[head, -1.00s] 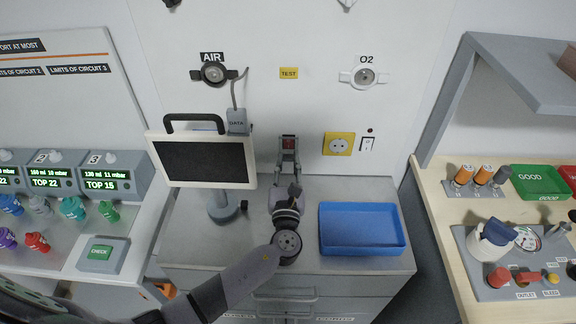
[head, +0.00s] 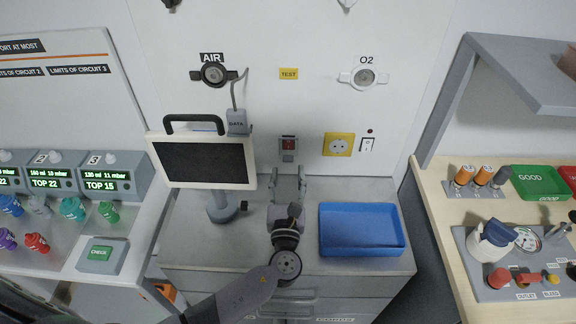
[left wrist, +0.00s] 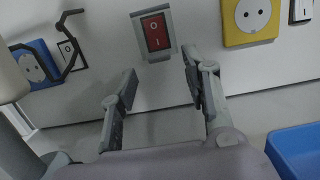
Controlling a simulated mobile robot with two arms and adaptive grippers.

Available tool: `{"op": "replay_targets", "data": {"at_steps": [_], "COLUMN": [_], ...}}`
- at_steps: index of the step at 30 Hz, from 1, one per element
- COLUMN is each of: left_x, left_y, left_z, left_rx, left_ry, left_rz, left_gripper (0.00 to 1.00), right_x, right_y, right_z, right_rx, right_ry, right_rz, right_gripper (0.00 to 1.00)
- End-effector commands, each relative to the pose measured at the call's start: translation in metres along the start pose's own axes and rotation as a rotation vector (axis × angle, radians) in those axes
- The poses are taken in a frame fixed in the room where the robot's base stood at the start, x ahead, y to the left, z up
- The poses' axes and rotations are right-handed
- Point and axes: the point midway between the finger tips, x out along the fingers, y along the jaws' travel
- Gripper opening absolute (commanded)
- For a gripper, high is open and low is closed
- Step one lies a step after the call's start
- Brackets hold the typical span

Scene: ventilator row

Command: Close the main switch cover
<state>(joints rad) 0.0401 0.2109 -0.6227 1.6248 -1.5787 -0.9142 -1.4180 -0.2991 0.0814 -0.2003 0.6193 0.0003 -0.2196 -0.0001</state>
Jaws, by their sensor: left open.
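The main switch is a red rocker (head: 289,144) in a small grey housing on the white wall. It also shows in the left wrist view (left wrist: 156,33), with the red rocker uncovered. A thin grey lip runs along the top of the housing; I cannot tell whether this is the cover seen edge-on. My left gripper (head: 288,173) is open and empty, just below the switch and apart from it. In the left wrist view its two fingers (left wrist: 160,68) stand apart, below the housing on either side. My right gripper is not in view.
A monitor (head: 204,162) with a black handle stands close on the left. A blue tray (head: 362,250) lies on the cabinet top at right. A yellow socket (head: 339,144) and a white switch (head: 367,144) are on the wall right of the main switch.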

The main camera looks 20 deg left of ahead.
Motion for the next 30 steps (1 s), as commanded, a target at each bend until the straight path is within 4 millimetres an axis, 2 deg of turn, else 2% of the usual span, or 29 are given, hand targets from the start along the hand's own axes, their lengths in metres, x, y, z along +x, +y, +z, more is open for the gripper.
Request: {"op": "replay_targets", "data": {"at_steps": [1, 6, 12, 30], "left_x": [-0.013, -0.047, -0.071, -0.076], "left_y": [0.0, 0.0, 0.0, 0.0], "left_z": [-0.001, 0.0, 0.0, 0.0], "left_rx": [-0.001, -0.001, -0.001, -0.001], "left_ry": [0.004, 0.002, 0.001, -0.001], "left_rz": [-0.001, -0.001, -0.001, 0.0], "left_gripper": [0.43, 0.43, 0.43, 0.43], "right_x": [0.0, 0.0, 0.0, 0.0], "right_y": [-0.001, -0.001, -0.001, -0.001], "right_z": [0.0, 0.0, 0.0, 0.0], "right_rx": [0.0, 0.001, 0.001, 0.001], "right_ry": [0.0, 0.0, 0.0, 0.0], "right_rz": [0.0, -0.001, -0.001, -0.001], "right_gripper": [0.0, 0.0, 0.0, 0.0]}}
